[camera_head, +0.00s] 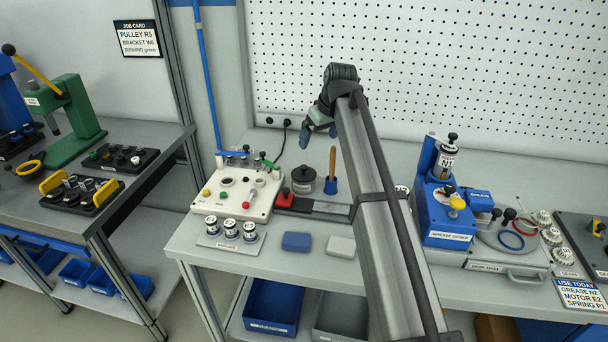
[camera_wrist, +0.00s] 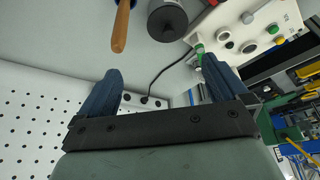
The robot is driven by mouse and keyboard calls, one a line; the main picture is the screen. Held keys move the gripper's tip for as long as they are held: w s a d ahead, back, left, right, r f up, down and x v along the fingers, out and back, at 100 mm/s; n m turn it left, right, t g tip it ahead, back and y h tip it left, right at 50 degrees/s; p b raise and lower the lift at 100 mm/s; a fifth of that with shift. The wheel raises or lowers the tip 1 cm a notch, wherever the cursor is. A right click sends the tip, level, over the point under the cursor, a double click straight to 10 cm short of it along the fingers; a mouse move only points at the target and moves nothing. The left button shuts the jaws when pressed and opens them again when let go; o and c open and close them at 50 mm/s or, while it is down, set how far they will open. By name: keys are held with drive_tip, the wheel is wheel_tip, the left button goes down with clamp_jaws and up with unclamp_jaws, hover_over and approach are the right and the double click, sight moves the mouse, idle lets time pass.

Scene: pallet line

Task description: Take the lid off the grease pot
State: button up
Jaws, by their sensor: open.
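A dark grey round pot (camera_head: 304,182) with a small knob on top stands on the bench, right of the cream control panel; I take it to be the grease pot with its lid on. Its label is not readable. In the wrist view the dark pot (camera_wrist: 167,20) is at the top edge, partly cut off. My gripper (camera_head: 318,130) is raised above the back of the bench, near the pegboard, apart from the pot. In the wrist view its blue fingers (camera_wrist: 161,88) are spread wide with nothing between them.
A wooden-handled tool (camera_head: 332,168) in a blue holder stands just right of the pot. The cream control panel (camera_head: 236,192) with buttons is left. A red-knobbed black fixture (camera_head: 285,198) sits in front. Blue (camera_head: 296,241) and grey (camera_head: 341,246) blocks lie at the bench front.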

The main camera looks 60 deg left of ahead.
drive_tip(key=s+a+f, duration=0.1)
approach(304, 166)
drive_tip(key=x, duration=0.5)
drive_tip(key=shift+w+a+r, duration=0.1)
drive_tip(key=shift+a, duration=0.05)
drive_tip(key=shift+d+x, duration=0.15)
drive_tip(key=shift+x, duration=1.2)
drive_tip(key=shift+d+x, duration=0.1)
drive_tip(key=shift+x, duration=1.2)
drive_tip(key=shift+c, duration=0.3)
drive_tip(key=c, duration=0.7)
